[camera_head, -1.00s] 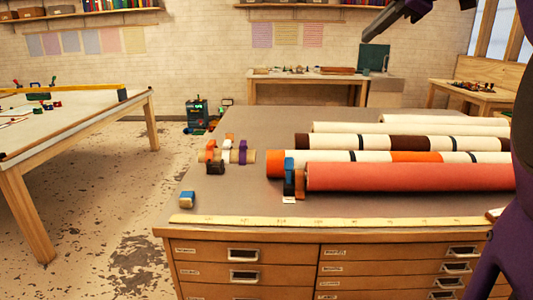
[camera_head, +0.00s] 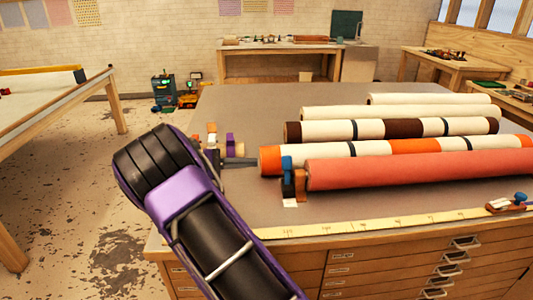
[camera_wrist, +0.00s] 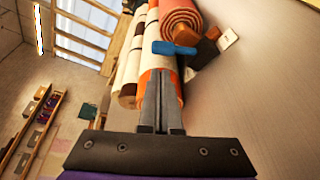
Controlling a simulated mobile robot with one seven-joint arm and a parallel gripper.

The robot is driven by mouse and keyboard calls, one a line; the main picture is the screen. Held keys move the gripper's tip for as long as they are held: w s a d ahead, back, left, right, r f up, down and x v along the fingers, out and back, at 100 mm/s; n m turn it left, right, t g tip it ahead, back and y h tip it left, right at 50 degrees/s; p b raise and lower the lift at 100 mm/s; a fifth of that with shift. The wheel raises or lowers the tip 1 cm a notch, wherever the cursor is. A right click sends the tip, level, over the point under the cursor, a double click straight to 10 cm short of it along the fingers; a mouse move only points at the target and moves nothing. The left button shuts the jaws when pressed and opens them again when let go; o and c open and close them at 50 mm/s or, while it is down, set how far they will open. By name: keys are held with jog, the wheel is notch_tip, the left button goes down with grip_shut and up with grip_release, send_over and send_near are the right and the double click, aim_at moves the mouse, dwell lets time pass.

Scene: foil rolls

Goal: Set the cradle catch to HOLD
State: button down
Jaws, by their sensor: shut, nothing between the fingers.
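The near cradle has a wooden block (camera_head: 300,187) at the left end of a pink roll (camera_head: 420,166), with an upright blue catch (camera_head: 287,164) on it. In the wrist view the blue catch (camera_wrist: 173,48) lies just beyond my fingertips, beside the rolled end of the pink roll (camera_wrist: 181,17). A white label (camera_head: 290,203) lies at the cradle's foot; I cannot read it. My gripper (camera_head: 256,162) is shut and empty, left of the catch and apart from it. In the wrist view my fingertips (camera_wrist: 160,72) overlap the orange end of a striped roll.
A second blue catch (camera_head: 520,197) sits on a block at the table's right. Striped and cream rolls (camera_head: 400,128) lie behind the pink one. A yellow measuring strip (camera_head: 370,224) runs along the front edge. Small clamps (camera_head: 212,135) stand behind my arm.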

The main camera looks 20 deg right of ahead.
aim_at(290, 163)
jog(key=shift+w+a+f+t+h, duration=0.15)
jog(key=shift+w+f, duration=0.05)
jog(key=shift+f, duration=0.2)
jog(key=shift+w+a+f+t+h, duration=0.1)
jog(key=shift+w+f+t+h, duration=0.1)
jog(key=shift+f, duration=0.15)
jog(key=shift+d, duration=0.1)
jog(key=d, duration=0.3)
jog(key=d+f, duration=0.1)
jog(key=d, duration=0.2)
jog(key=w+d, duration=0.1)
jog(key=d, duration=0.2)
jog(key=shift+d+f+p, duration=0.15)
jog(key=shift+d+p, duration=0.2)
